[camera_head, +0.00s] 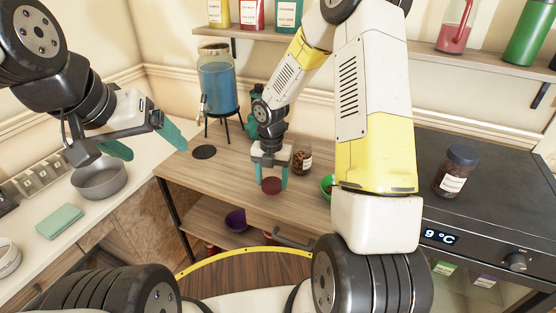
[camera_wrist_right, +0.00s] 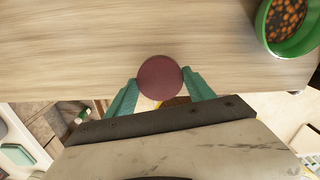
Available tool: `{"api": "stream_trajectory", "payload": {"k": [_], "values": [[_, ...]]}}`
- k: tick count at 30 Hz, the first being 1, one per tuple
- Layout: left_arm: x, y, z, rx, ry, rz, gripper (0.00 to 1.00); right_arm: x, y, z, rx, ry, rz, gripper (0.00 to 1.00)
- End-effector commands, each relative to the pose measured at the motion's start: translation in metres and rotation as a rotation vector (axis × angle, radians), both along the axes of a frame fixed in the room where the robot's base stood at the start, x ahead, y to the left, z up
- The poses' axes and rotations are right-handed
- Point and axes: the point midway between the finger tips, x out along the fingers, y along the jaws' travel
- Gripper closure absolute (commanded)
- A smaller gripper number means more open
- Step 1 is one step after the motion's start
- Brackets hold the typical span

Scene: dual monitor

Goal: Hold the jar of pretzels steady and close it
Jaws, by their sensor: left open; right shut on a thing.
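A clear jar with brown contents and a white label (camera_head: 303,159), which looks like the pretzel jar, stands upright on the wooden table; its top is too small to read clearly. My right gripper (camera_head: 271,183) is shut on a round dark red lid (camera_head: 271,186), near the table's front edge, in front and to the left of the jar and apart from it. The lid also shows between the teal fingertips in the right wrist view (camera_wrist_right: 160,78). My left gripper (camera_head: 143,142) is open and empty, up at the left, far from the jar.
A green bowl (camera_head: 327,185) of brown bits sits right of the lid, partly behind my right arm. A blue drink dispenser (camera_head: 218,82) stands at the back left. A dark-lidded jar (camera_head: 456,172) stands on the stove. A grey pot (camera_head: 99,180) is on the left counter.

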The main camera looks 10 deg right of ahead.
Motion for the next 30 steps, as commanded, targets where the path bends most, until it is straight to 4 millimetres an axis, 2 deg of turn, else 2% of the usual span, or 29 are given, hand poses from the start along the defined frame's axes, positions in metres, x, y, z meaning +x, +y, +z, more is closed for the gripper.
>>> {"api": "stream_trajectory", "payload": {"k": [1, 4, 10, 17, 30], "values": [[0.0, 0.0, 0.0, 0.0, 0.0, 0.0, 0.14, -0.008, 0.014, 0.002, 0.0, -0.001, 0.008, 0.75], [0.0, 0.0, 0.0, 0.0, 0.0, 0.0, 0.14, -0.02, 0.034, 0.004, 0.001, 0.0, 0.006, 0.75], [0.0, 0.0, 0.0, 0.0, 0.0, 0.0, 0.14, -0.036, 0.059, 0.006, 0.0, 0.0, 0.003, 0.75], [0.0, 0.0, 0.0, 0.0, 0.0, 0.0, 0.14, -0.041, 0.068, 0.007, 0.0, 0.0, 0.0, 0.75], [0.0, 0.0, 0.0, 0.0, 0.0, 0.0, 0.14, -0.04, 0.065, 0.007, 0.001, 0.0, -0.045, 0.75]]}}
